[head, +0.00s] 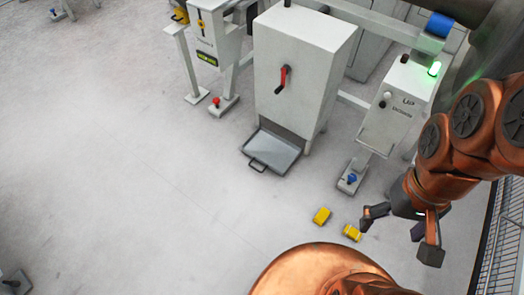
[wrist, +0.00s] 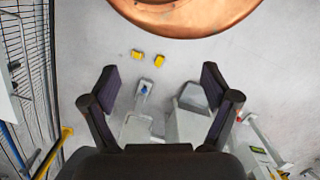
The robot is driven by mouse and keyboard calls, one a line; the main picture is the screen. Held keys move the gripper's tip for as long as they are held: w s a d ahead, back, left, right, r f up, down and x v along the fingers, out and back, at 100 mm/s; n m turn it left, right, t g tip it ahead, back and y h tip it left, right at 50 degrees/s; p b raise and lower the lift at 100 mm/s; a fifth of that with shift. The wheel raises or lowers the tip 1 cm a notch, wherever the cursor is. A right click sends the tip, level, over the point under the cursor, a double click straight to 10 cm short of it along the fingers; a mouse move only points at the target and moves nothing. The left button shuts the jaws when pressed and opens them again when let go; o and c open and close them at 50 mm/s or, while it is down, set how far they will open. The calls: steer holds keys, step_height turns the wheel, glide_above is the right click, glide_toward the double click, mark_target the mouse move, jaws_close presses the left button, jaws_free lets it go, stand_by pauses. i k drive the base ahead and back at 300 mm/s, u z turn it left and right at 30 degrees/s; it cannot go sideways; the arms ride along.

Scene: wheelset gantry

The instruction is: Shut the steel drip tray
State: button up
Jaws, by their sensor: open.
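The steel drip tray (head: 272,151) is pulled out at the foot of a grey cabinet (head: 300,75). It is a shallow grey tray with a dark bar handle (head: 256,167) on its front edge.
Two yellow blocks (head: 321,216) (head: 352,233) lie on the floor between the tray and my gripper. A post foot with a blue knob (head: 351,180) stands right of the tray. A control box with a green lamp (head: 398,105) is above it. A mesh fence (head: 500,235) is at right.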

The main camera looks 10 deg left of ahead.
mark_target(277, 153)
steer(key=u, duration=0.45)
steer(key=i, duration=0.5)
steer(key=u, duration=1.85)
